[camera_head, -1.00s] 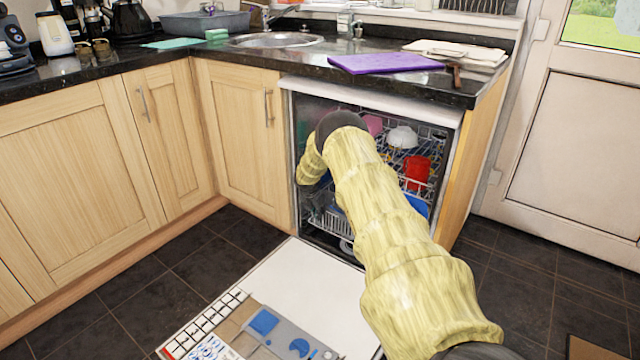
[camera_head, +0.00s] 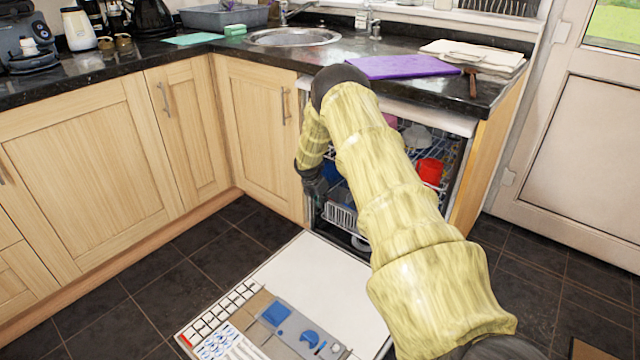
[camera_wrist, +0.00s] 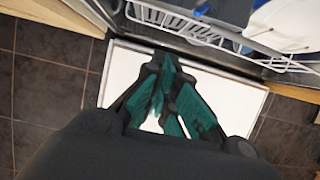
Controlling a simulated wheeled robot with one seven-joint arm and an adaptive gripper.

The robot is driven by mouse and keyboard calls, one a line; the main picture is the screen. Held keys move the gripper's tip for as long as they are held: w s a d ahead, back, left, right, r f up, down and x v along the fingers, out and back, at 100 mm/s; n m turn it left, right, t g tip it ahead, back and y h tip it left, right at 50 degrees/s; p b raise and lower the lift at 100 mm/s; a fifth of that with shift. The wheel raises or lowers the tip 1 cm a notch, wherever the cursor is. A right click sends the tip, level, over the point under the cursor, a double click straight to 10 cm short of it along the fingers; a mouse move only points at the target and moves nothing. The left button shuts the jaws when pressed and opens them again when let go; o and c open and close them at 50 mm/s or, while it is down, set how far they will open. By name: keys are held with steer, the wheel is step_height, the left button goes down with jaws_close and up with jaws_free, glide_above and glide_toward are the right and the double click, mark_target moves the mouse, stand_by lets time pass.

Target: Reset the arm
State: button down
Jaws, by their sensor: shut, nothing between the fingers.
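My arm, in a pale yellow cover, reaches across the head view to the front of an open dishwasher. My gripper (camera_wrist: 168,68) shows teal fingers in the wrist view, shut and empty. The fingers are above the white inner face of the lowered dishwasher door (camera_wrist: 118,72), just in front of the lower rack (camera_wrist: 185,28). In the head view, the dark wrist hangs at the left side of the dishwasher opening, and the fingers are hard to make out.
A red cup (camera_head: 429,171) stands in the dishwasher. The open door (camera_head: 345,280) lies low over the dark tile floor. The black countertop (camera_head: 470,90) carries a purple board (camera_head: 405,67), folded cloths (camera_head: 478,55) and a sink (camera_head: 293,37). Floor at left is clear.

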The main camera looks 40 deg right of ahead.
steer(key=shift+a+r, duration=0.1)
steer(key=shift+a, duration=0.05)
steer(key=s+a+f+m+y, duration=0.1)
steer(key=s+a+f+m, duration=0.15)
steer(key=a+f, duration=0.45)
steer(key=s+a+f+m+y, duration=0.1)
steer(key=s+a+f+y, duration=0.15)
steer(key=a, duration=0.95)
steer(key=s+a+f+m+y, duration=0.1)
steer(key=s+a+f+m, duration=0.2)
steer(key=s+a, duration=0.45)
steer(key=s+a+f+m, duration=0.3)
steer(key=s+a, duration=0.2)
steer(key=a, duration=0.6)
steer(key=s+a+m, duration=0.5)
steer(key=s+a, duration=0.5)
steer(key=s, duration=0.5)
steer(key=s+a+r+m, duration=0.2)
steer(key=s+r+m, duration=0.1)
steer(key=s, duration=0.5)
steer(key=s+a+r+m, duration=0.2)
steer(key=s+r, duration=0.1)
steer(key=s, duration=0.4)
step_height(320, 180, up, 25)
steer(key=p, duration=2.5)
steer(key=shift+a+p, duration=0.2)
steer(key=shift+p, duration=0.2)
